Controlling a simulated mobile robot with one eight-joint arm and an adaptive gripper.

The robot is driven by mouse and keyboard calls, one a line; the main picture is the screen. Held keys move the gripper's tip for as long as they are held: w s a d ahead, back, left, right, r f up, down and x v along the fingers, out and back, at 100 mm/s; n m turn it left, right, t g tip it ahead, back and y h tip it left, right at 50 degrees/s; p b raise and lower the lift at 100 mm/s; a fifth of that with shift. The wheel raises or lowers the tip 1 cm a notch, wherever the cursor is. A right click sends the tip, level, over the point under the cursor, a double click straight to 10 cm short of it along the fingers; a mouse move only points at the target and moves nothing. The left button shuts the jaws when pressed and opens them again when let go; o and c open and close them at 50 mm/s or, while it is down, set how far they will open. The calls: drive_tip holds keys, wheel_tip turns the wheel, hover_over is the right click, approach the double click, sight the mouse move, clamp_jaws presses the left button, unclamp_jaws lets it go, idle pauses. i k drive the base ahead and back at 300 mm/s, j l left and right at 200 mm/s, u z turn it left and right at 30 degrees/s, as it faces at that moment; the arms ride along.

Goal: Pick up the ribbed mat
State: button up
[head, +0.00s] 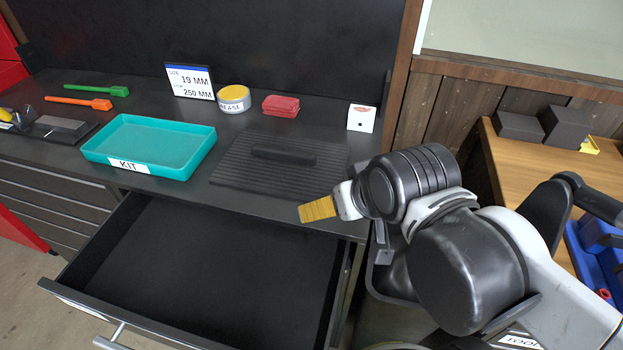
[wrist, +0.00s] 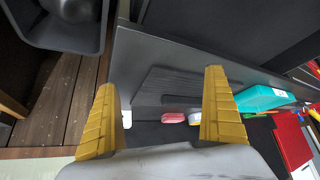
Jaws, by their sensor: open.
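The ribbed mat (head: 240,170) is dark grey and lies flat on the dark worktop, right of the teal tray. A darker raised bar (head: 283,154) lies across its middle. In the wrist view the mat (wrist: 172,84) shows between and beyond my fingers, partly hidden by the right one. My gripper (wrist: 160,82) has two yellow ribbed fingers spread wide with nothing between them. In the head view my gripper (head: 318,208) is by the worktop's front edge, near the mat's front right corner. Whether it touches anything is unclear.
The teal KIT tray (head: 205,152) is left of the mat. Red pads (head: 281,105), a grease tin (head: 233,98), a size sign (head: 190,81) and a white box (head: 361,117) stand behind it. An open, empty-looking drawer (head: 200,260) juts out below the worktop.

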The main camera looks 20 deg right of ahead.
sight(296, 169)
drive_tip(key=j+u, duration=0.15)
drive_tip(key=u, duration=0.3)
drive_tip(key=k+j+u, duration=0.1)
drive_tip(key=u, duration=0.35)
drive_tip(key=j+u, duration=0.2)
drive_tip(key=u, duration=0.25)
drive_tip(key=z, duration=1.45)
drive_tip(key=j+z, duration=0.2)
drive_tip(key=j, duration=0.2)
drive_tip(key=k+j+z, duration=0.1)
drive_tip(key=j+z, duration=0.15)
drive_tip(key=j, duration=0.1)
